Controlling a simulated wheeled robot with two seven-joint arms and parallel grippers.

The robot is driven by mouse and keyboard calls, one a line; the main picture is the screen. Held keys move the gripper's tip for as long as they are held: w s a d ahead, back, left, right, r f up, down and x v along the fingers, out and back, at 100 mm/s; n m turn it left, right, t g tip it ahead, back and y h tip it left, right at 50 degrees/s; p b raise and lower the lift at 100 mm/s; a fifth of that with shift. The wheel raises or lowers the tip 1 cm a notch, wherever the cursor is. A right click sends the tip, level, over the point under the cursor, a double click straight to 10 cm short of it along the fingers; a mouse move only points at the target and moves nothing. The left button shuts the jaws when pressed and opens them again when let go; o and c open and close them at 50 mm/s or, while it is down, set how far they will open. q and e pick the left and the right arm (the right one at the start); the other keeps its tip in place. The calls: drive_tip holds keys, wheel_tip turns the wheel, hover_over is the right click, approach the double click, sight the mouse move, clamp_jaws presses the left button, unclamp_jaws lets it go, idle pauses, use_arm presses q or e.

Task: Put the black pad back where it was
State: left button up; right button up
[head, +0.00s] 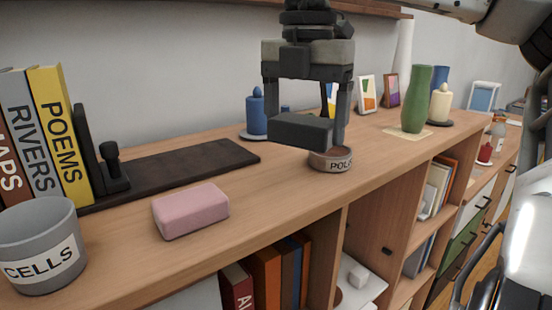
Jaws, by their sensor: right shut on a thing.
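My right gripper (305,112) hangs over the shelf top in the head view, its fingers pointing down. It is shut on the black pad (300,131), a small dark block held between the fingertips, above the wooden surface. Just below and to the right of the pad is a round tin (331,161) with a label that starts "POL"; the finger hides part of it. A pink block (191,210) lies on the shelf top to the lower left of the pad. My left gripper is not in view.
A dark flat board (185,166) lies at the back left beside a black bookend (110,172) and upright books (57,125). A grey "CELLS" pot (42,259) stands front left. A blue candle (256,112) and green vase (416,98) stand farther back. Bare wood surrounds the pink block.

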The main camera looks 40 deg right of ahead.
sight(277, 115)
drive_tip(key=w+f, duration=0.1)
drive_tip(key=f, duration=0.1)
drive_tip(key=w+a+f, duration=0.1)
drive_tip(key=w+f, duration=0.1)
drive_tip(key=shift+f+p, duration=0.15)
drive_tip(key=shift+p, duration=0.15)
drive_tip(key=shift+w+a+f, duration=0.2)
drive_tip(key=shift+w+f, duration=0.15)
wheel_tip(277, 115, down, 4)
drive_tip(key=shift+w+r, duration=0.15)
drive_tip(key=shift+r, duration=0.1)
drive_tip(key=shift+f, duration=0.15)
drive_tip(key=o, duration=0.8)
drive_tip(key=shift+r+p, duration=0.3)
drive_tip(key=shift+p, duration=0.05)
wheel_tip(277, 115, up, 12)
drive_tip(key=shift+f+b, duration=0.1)
drive_tip(key=shift+b, duration=0.25)
